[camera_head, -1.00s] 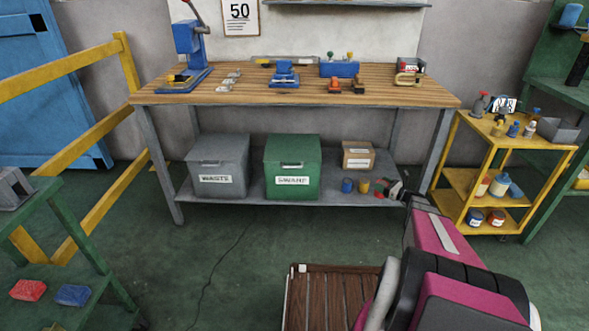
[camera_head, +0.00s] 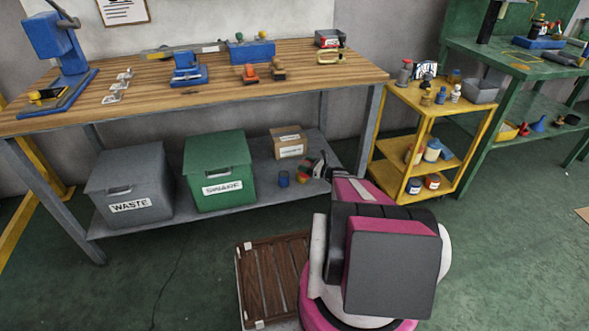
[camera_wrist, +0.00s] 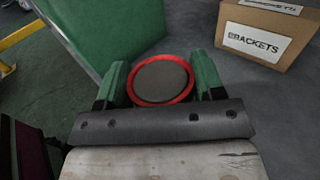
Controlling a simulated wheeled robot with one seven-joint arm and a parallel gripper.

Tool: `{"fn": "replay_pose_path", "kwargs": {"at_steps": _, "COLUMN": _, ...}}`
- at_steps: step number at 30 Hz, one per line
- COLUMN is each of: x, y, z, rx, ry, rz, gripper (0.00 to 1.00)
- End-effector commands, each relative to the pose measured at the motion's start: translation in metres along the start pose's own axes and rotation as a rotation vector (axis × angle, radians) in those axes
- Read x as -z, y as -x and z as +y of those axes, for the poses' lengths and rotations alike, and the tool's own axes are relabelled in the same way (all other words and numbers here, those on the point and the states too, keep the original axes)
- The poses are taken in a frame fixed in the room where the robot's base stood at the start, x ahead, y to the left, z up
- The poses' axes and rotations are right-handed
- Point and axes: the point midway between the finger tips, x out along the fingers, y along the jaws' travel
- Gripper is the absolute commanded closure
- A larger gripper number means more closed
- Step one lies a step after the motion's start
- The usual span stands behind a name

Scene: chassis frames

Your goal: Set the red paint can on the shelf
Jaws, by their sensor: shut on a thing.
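The red paint can (camera_wrist: 161,80) shows in the wrist view as a red rim around a grey round top. My gripper (camera_wrist: 161,84) is shut on it, with a green finger on each side. In the head view the can (camera_head: 299,178) is a small red patch at my gripper (camera_head: 306,174), at the right part of the workbench's grey lower shelf (camera_head: 264,190). I cannot tell whether the can touches the shelf.
A green bin (camera_head: 217,165), a grey waste bin (camera_head: 128,185) and a cardboard brackets box (camera_head: 289,143) stand on the lower shelf. A yellow cart (camera_head: 428,113) stands further right.

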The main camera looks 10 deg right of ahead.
Motion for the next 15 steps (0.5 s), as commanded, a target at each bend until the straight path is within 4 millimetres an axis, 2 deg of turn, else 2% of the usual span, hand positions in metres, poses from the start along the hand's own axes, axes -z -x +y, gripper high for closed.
{"fn": "replay_pose_path", "kwargs": {"at_steps": 5, "x": 0.014, "y": 0.007, "z": -0.023, "rx": 0.002, "ry": 0.000, "rz": 0.000, "gripper": 0.69}}
{"fn": "replay_pose_path", "kwargs": {"at_steps": 15, "x": 0.054, "y": 0.029, "z": -0.086, "rx": 0.001, "ry": 0.000, "rz": 0.000, "gripper": 0.69}}
